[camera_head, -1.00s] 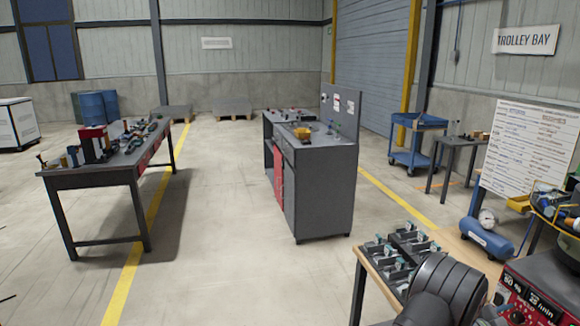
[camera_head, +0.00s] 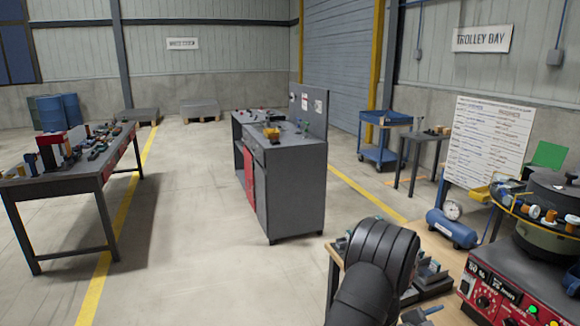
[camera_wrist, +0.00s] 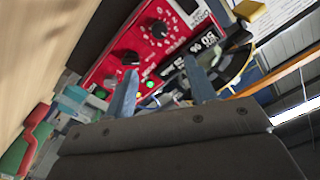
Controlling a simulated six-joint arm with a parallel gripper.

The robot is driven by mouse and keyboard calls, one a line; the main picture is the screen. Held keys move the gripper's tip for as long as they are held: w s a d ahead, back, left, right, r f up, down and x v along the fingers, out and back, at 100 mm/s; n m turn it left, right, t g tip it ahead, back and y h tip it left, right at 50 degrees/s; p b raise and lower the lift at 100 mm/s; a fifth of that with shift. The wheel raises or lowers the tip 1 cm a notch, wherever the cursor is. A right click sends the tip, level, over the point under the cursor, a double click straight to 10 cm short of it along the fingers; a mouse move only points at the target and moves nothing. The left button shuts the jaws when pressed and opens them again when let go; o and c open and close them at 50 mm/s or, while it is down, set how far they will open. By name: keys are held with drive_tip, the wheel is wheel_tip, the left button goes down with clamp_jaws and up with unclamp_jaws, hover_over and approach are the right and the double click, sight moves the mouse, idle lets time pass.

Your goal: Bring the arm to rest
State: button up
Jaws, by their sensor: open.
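My gripper (camera_wrist: 160,78) is in the wrist view, its two blue-grey fingers spread apart with nothing held between them. Beyond the fingers is the red control panel (camera_wrist: 150,40) with black knobs, seen tilted. In the head view my dark arm reaches up from the bottom, over the wooden bench, and hides part of the grey tray. My gripper's fingers are not visible in the head view.
The bowl feeder (camera_head: 548,222) stands on the red control unit (camera_head: 485,297) at the right. A grey compartment tray (camera_head: 432,274) and a blue air tank (camera_head: 452,228) are nearby. A dark cabinet (camera_head: 295,190) stands beyond, with clear floor (camera_head: 190,240) to its left.

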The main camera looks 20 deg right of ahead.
sight(480, 304)
drive_tip(key=d, duration=1.4)
drive_tip(key=shift+d, duration=0.3)
drive_tip(key=n, duration=0.5)
drive_tip(key=shift+w+a+n, duration=0.1)
drive_tip(key=shift+a+n, duration=0.05)
drive_tip(key=shift+n, duration=0.25)
drive_tip(key=a, duration=1.3)
drive_tip(key=shift+a, duration=0.15)
idle(0.8)
drive_tip(key=w+a, duration=0.1)
drive_tip(key=a, duration=0.3)
drive_tip(key=shift+g, duration=0.5)
drive_tip(key=d, duration=1.1)
drive_tip(key=s+d, duration=0.1)
drive_tip(key=d, duration=0.5)
drive_tip(key=shift+d+f, duration=0.1)
drive_tip(key=shift+f, duration=0.05)
